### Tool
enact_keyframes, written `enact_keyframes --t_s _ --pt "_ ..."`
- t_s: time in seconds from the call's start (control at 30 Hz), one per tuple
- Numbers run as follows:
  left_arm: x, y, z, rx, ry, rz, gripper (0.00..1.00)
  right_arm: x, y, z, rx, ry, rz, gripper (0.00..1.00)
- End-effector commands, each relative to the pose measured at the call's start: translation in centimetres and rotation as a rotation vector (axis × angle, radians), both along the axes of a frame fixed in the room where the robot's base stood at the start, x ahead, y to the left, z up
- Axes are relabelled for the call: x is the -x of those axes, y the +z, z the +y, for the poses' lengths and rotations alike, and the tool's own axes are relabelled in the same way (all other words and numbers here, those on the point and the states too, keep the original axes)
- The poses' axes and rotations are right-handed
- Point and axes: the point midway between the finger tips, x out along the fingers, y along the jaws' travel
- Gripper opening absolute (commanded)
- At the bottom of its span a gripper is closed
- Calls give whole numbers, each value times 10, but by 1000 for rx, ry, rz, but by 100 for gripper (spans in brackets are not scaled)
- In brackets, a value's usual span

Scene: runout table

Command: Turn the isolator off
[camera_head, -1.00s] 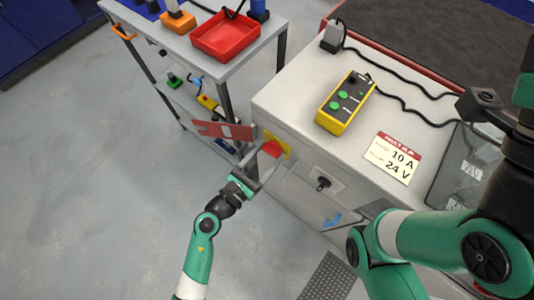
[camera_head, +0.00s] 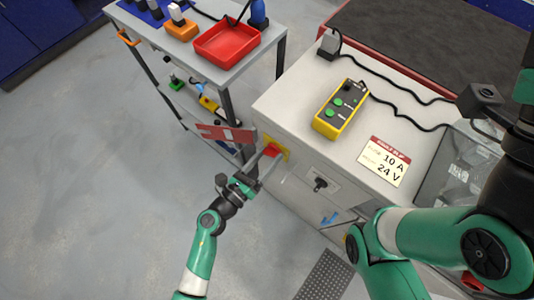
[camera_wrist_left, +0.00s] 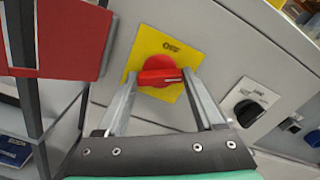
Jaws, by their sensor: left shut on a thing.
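The isolator has a red rotary handle (camera_head: 271,149) on a yellow plate (camera_wrist_left: 165,44) on the front of the grey cabinet. In the left wrist view the red handle (camera_wrist_left: 160,77) has its grip bar lying nearly level across the picture, with a small white mark at its right end. Dark lettering is on the plate above it. My left gripper (camera_head: 263,158) is shut on the handle, one finger at each end of the bar; it also shows in the left wrist view (camera_wrist_left: 161,82).
A black switch (camera_head: 320,184) sits right of the isolator. A red board (camera_head: 226,133) stands close left of my left gripper. A yellow pendant (camera_head: 341,108) and a label card (camera_head: 384,161) lie on the cabinet top. A trolley with a red tray (camera_head: 228,43) stands behind; open floor is left.

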Motion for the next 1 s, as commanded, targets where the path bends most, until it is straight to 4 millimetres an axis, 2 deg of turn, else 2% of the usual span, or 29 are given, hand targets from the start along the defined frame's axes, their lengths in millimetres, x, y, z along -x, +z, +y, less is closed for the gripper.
enact_keyframes --t_s 0.5,1.0 --pt "0 2 0 388 0 306 13 0 29 0 0 0 0 50" --pt "0 2 0 711 0 559 13 0 47 0 0 0 0 50"
